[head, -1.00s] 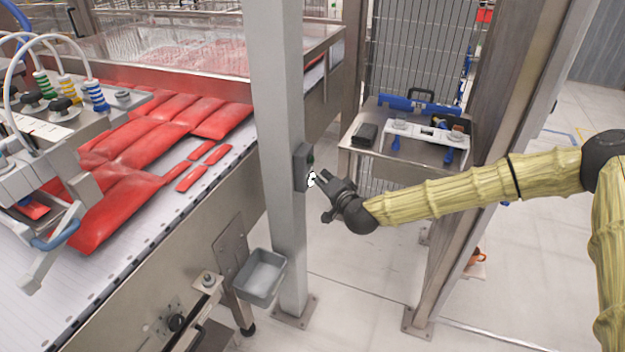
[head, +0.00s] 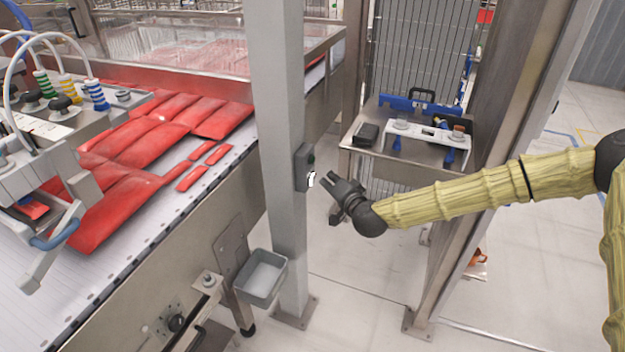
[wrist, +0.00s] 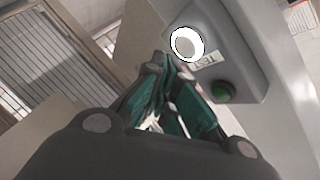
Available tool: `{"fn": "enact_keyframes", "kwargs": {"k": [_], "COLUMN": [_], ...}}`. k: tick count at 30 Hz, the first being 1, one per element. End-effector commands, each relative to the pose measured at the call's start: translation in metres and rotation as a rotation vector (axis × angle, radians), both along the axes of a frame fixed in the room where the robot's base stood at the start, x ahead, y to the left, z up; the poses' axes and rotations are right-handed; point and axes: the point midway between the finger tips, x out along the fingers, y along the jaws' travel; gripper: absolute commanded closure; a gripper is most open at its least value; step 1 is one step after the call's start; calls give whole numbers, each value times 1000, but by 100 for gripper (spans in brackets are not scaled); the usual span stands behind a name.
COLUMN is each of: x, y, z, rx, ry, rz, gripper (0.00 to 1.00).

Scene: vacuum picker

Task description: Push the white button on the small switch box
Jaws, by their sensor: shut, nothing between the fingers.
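The small dark grey switch box (head: 303,166) is fixed to the side of the grey post (head: 277,120). Its white button (head: 311,179) faces right, toward my gripper (head: 325,178). In the wrist view the white button (wrist: 187,44) is round with a dark outline, and a "TEST" label and a green button (wrist: 223,91) sit beside it on the box (wrist: 225,50). My gripper (wrist: 168,72) is shut and empty. Its fingertips lie just below the white button in the wrist view, and a small gap seems to separate them from it in the head view.
A conveyor (head: 100,290) with red packs (head: 120,212) runs left of the post. A grey bin (head: 262,276) hangs low by the post. A steel side table (head: 408,152) with tools stands behind my gripper, and a steel frame post (head: 480,170) is behind my arm.

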Motion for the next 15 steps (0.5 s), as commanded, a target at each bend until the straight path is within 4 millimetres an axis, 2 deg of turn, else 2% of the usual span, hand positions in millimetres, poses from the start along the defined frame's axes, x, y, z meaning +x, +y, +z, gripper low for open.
{"fn": "enact_keyframes", "kwargs": {"k": [15], "x": [-12], "y": [-37], "z": [0], "rx": [0], "ry": [-1], "rz": [1], "gripper": [100]}}
